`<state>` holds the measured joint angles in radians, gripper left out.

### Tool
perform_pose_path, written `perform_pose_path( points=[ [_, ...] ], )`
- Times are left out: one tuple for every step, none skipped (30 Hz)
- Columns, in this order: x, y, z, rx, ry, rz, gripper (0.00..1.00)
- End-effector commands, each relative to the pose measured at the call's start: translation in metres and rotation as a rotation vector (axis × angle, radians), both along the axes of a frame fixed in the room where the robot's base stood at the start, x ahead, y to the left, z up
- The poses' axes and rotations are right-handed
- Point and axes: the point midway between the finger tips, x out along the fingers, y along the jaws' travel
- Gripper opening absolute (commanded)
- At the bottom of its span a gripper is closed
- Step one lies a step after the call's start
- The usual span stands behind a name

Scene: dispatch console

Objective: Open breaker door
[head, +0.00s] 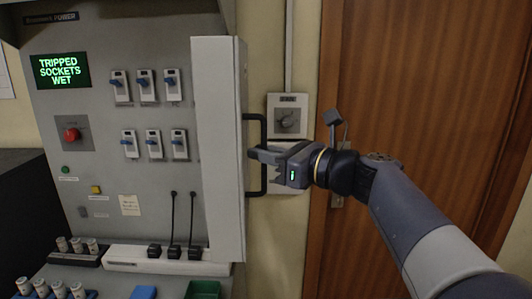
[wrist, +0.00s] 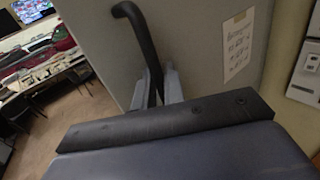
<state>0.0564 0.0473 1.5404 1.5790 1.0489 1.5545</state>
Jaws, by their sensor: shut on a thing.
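The breaker door (head: 218,150) is a pale grey panel standing swung out from the breaker cabinet (head: 105,130), so the breakers behind it show. Its black bar handle (head: 263,122) is on the door's right side. My gripper (head: 262,155) is at the middle of the handle, with its fingers around the bar. In the wrist view the gripper fingers (wrist: 158,88) are shut on the black handle (wrist: 138,22), in front of the grey door face (wrist: 195,45). The lower part of the handle is hidden there by my gripper.
The cabinet carries two rows of breakers (head: 147,86), a red button (head: 72,134) and a green-lettered screen (head: 60,70). A wooden door (head: 420,90) stands behind my arm. Plugs (head: 174,252) sit below.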

Motion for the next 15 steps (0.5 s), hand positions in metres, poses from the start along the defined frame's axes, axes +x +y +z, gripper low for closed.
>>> perform_pose_path(
  points=[
    [0.0008,-0.0004,0.0033,0.004,-0.004,-0.004,0.0],
    [0.0008,-0.0004,0.0033,0.004,-0.004,-0.004,0.0],
    [0.0009,-0.0005,0.0034,0.004,-0.004,-0.004,0.0],
    [0.0009,-0.0005,0.0034,0.004,-0.004,-0.004,0.0],
    [0.0009,-0.0005,0.0035,0.004,-0.005,-0.004,0.0],
    [0.0009,-0.0005,0.0036,0.004,-0.005,-0.005,0.0],
    [0.0009,-0.0005,0.0036,0.004,-0.005,-0.005,0.0],
    [0.0009,-0.0005,0.0037,0.005,-0.005,-0.005,0.0],
    [0.0009,-0.0005,0.0038,0.005,-0.005,-0.005,0.0],
    [0.0009,-0.0005,0.0039,0.005,-0.005,-0.005,0.0],
    [0.0009,-0.0005,0.0039,0.005,-0.005,-0.005,0.13],
    [0.0009,-0.0005,0.0037,0.005,-0.005,-0.005,0.16],
    [0.0008,-0.0004,0.0034,0.004,-0.005,-0.004,0.19],
    [0.0008,-0.0004,0.0032,0.004,-0.005,-0.004,0.21],
    [0.0007,-0.0004,0.0029,0.004,-0.004,-0.004,0.25]
  ],
)
